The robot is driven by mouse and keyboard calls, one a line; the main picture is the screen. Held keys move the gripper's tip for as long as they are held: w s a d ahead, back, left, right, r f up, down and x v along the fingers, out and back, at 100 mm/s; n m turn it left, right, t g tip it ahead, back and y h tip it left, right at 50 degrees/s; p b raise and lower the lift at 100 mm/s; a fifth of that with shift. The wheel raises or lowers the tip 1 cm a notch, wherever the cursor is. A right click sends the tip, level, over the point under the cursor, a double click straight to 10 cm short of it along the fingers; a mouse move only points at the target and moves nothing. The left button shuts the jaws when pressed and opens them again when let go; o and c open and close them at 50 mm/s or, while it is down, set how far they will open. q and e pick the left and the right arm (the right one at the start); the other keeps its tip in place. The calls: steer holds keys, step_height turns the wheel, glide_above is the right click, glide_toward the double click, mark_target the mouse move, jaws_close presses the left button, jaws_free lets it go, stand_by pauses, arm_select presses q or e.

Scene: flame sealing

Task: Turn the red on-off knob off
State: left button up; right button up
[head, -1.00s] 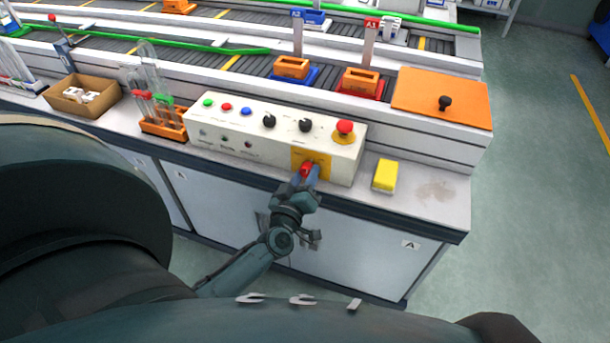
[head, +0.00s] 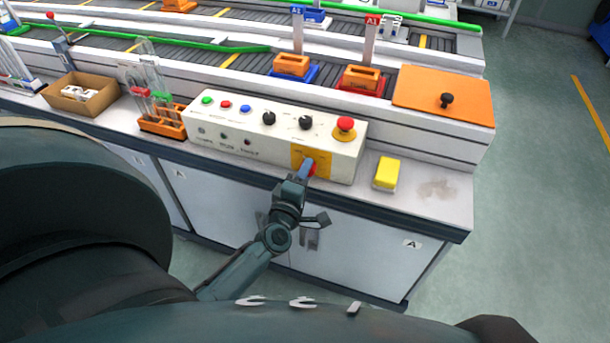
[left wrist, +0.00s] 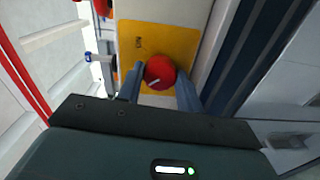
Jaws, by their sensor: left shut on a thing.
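The red on-off knob (left wrist: 160,72) sits on a yellow plate (left wrist: 180,42) on the front of the white control box (head: 230,142). In the head view the knob (head: 312,171) is mostly hidden by my left gripper (head: 305,170). In the left wrist view my left gripper (left wrist: 160,84) has its two blue-grey fingers on either side of the knob, shut on it. A pale mark on the knob's face lies tilted in that view. My right gripper does not show in either view.
The box top carries a red mushroom button (head: 345,124), two black knobs and several small coloured buttons. A yellow block (head: 387,172) stands right of the box on the bench. A tube rack (head: 162,122) and cardboard box (head: 82,96) stand left.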

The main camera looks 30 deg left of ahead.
arm_select(q)
steer(key=shift+n, duration=0.7)
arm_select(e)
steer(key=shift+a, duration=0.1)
arm_select(q)
steer(key=o, duration=1)
steer(key=shift+s, duration=0.1)
steer(key=b+v, duration=0.1)
steer(key=v, duration=1.2)
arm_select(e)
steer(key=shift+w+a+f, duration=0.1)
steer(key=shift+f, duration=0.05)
arm_select(q)
steer(key=shift+f, duration=0.1)
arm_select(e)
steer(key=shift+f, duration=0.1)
